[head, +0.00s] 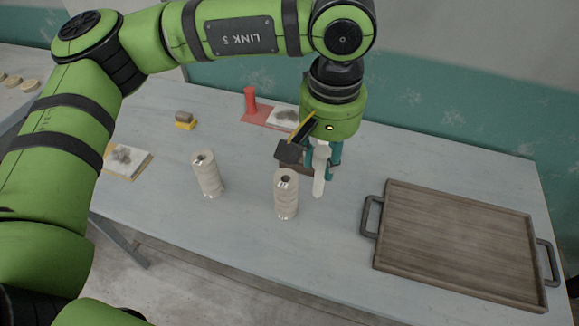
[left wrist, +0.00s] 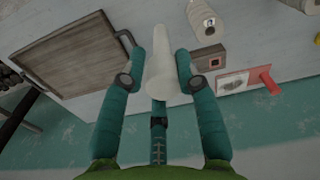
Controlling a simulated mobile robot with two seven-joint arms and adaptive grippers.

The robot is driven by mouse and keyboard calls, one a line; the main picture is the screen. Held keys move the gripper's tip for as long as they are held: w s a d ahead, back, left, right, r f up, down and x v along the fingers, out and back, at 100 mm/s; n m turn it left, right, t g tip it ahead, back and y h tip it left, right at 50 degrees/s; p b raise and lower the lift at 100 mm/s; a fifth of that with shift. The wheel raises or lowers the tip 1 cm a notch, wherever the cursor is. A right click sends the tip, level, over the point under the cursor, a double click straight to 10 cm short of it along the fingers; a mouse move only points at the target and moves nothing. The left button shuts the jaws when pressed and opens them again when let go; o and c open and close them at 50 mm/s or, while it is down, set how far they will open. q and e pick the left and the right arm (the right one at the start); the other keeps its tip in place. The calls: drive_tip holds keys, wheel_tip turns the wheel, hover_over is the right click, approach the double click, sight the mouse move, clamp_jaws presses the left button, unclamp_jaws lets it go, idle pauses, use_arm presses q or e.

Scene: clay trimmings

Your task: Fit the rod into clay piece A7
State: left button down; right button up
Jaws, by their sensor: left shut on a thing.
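A pale, slightly tapered rod (head: 319,184) is held by my left gripper (head: 322,160); it points down above the table. In the left wrist view the rod (left wrist: 155,65) stands between the two teal fingers (left wrist: 158,75), which close on its sides. Two pale clay cylinders with dark holes in their tops stand upright on the table. One cylinder (head: 286,196) is just left of the rod, apart from it; the other (head: 208,176) is farther left. The nearer one also shows in the left wrist view (left wrist: 203,22). I cannot read which is A7. My right gripper is out of view.
A wooden tray (head: 455,240) with dark handles lies at right. A dark brown block (head: 290,153) is behind the gripper. A red mat (head: 262,118) with a red upright piece (head: 250,100), a yellow-based block (head: 185,121) and a card with trimmings (head: 127,159) lie farther back and left.

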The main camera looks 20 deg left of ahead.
use_arm(q)
drive_tip(key=w+a+f+b, duration=0.3)
drive_tip(key=w+a+f, duration=0.4)
drive_tip(key=f, duration=0.3)
drive_tip(key=shift+a+f, duration=0.3)
drive_tip(key=shift+a, duration=0.45)
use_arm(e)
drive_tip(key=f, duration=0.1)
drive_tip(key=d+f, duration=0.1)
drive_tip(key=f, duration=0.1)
use_arm(q)
drive_tip(key=shift+s, duration=0.1)
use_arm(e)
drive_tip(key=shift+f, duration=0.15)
use_arm(q)
drive_tip(key=shift+f+b, duration=0.2)
drive_tip(key=shift+b, duration=0.1)
drive_tip(key=c, duration=0.9)
unclamp_jaws()
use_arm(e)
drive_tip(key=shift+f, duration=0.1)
use_arm(q)
drive_tip(key=shift+r, duration=0.1)
wheel_tip(320, 180, up, 12)
drive_tip(key=b, duration=0.2)
drive_tip(key=shift+s+d+r, duration=0.15)
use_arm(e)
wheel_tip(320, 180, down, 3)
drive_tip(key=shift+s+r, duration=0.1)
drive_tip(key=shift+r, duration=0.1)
